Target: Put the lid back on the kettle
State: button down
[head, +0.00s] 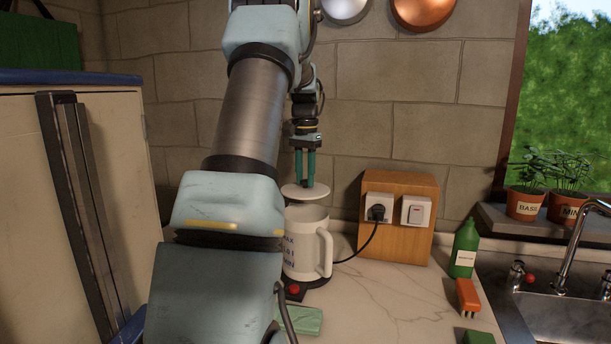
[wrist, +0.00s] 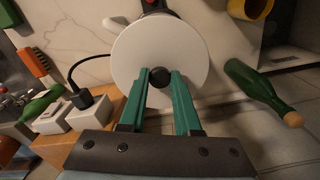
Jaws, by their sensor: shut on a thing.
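The white kettle (head: 304,246) stands upright on its dark base on the counter, its handle to the right and its top open. Part of it is hidden behind my arm. The round white lid (head: 305,192) hangs level a little above the kettle's open top, apart from it. My gripper (head: 305,182) is above the lid, shut on its dark knob. In the wrist view the lid (wrist: 185,62) fills the middle, with the green fingers of my gripper (wrist: 160,78) on either side of the black knob (wrist: 159,77). The lid hides most of the kettle there.
A wooden socket block (head: 408,240) with a plugged black cable stands right of the kettle. Farther right are a green bottle (head: 464,250), an orange brush (head: 467,297) and the sink (head: 560,310). A green cloth (head: 308,320) lies in front.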

aim_at(305, 189)
notch_tip(305, 189, down, 4)
jog(key=b, duration=0.3)
jog(key=shift+f+b, duration=0.5)
jog(key=shift+f, duration=0.45)
jog(key=shift+r+p, duration=0.1)
jog(key=shift+p, duration=0.3)
dwell(0.5)
jog(key=shift+f+p, duration=0.2)
jog(key=shift+p, duration=0.15)
dwell(1.4)
jog(key=shift+c, duration=0.3)
grip_release()
dwell(0.4)
jog(key=shift+r, duration=0.1)
